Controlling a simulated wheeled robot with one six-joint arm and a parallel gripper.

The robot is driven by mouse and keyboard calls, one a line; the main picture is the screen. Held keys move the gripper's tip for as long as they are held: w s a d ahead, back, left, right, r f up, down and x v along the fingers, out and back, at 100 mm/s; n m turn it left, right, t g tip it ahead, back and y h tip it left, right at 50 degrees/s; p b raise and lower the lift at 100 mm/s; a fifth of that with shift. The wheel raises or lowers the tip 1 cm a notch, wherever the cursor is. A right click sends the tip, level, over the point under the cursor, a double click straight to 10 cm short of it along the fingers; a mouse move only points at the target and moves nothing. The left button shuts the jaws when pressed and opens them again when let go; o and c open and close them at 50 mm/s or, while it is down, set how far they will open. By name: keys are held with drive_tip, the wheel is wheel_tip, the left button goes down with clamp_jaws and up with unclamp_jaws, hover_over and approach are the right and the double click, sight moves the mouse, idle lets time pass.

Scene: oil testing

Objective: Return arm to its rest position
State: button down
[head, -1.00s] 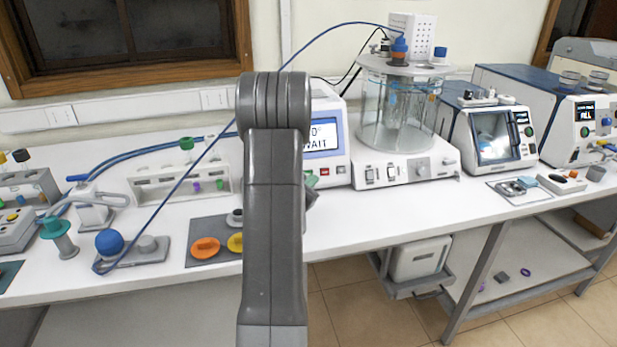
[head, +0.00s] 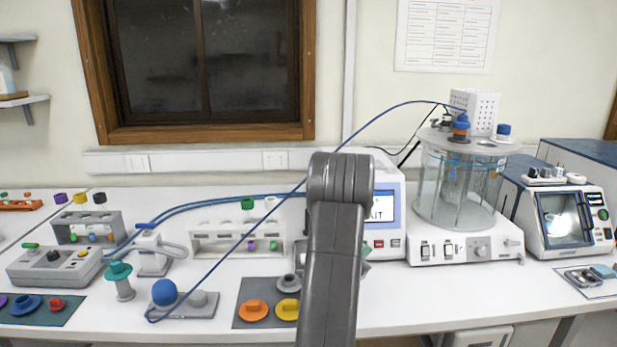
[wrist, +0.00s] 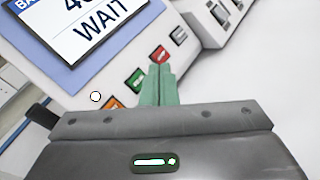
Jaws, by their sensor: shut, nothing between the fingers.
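My grey arm rises in the middle of the head view and hides most of my gripper there. In the wrist view, the green fingers of my gripper (wrist: 158,86) are closed together with nothing between them. They point at the front of a white unit with a screen (wrist: 85,25) reading WAIT and coloured buttons. The fingertips appear just below the red button (wrist: 159,54); whether they touch the panel cannot be told. The same unit (head: 391,240) stands right behind my arm in the head view.
The white bench carries a glass bath (head: 458,190) on the right, a test tube rack (head: 215,240) left of my arm, and a mat (head: 262,290) with orange and yellow caps. A blue cable (head: 236,246) loops across the bench. Open bench lies along the front.

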drive_tip(key=shift+s+r+p, duration=0.3)
drive_tip(key=shift+p, duration=1.85)
drive_tip(key=s+b, duration=0.1)
drive_tip(key=s, duration=0.1)
drive_tip(key=s+r+b, duration=0.1)
drive_tip(key=s, duration=0.1)
drive_tip(key=shift+s+d+r, duration=0.1)
drive_tip(key=shift+s+r, duration=0.1)
drive_tip(key=shift+s, duration=0.1)
drive_tip(key=shift+w, duration=0.1)
drive_tip(key=w, duration=0.1)
drive_tip(key=w+f, duration=0.1)
drive_tip(key=w, duration=0.1)
drive_tip(key=w+f, duration=0.1)
drive_tip(key=shift+w+f, duration=0.25)
drive_tip(key=shift+w, duration=0.15)
drive_tip(key=shift+b, duration=1.05)
drive_tip(key=b, duration=0.2)
drive_tip(key=shift+w+b, duration=0.1)
drive_tip(key=shift+b, duration=0.2)
